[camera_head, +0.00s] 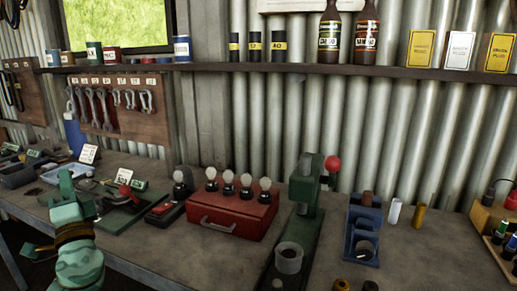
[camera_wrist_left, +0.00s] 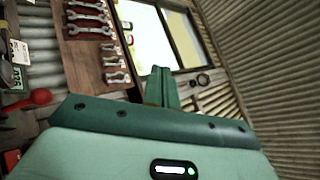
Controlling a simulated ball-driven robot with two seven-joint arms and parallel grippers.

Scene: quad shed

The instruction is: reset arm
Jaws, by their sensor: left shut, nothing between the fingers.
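My left gripper (camera_head: 66,182) is pale green and is raised at the left, in front of the bench edge. In the left wrist view its fingers (camera_wrist_left: 161,88) are together with nothing between them. It appears apart from everything on the bench. My right gripper is in neither view.
The workbench (camera_head: 190,262) carries a red box (camera_head: 232,216) with several white-topped knobs, a green press (camera_head: 303,190) with a red ball handle, and a blue holder (camera_head: 363,228). A shelf (camera_head: 290,69) with bottles, cans and boxes runs along the corrugated wall. Wrenches hang on a board (camera_head: 135,122) at left.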

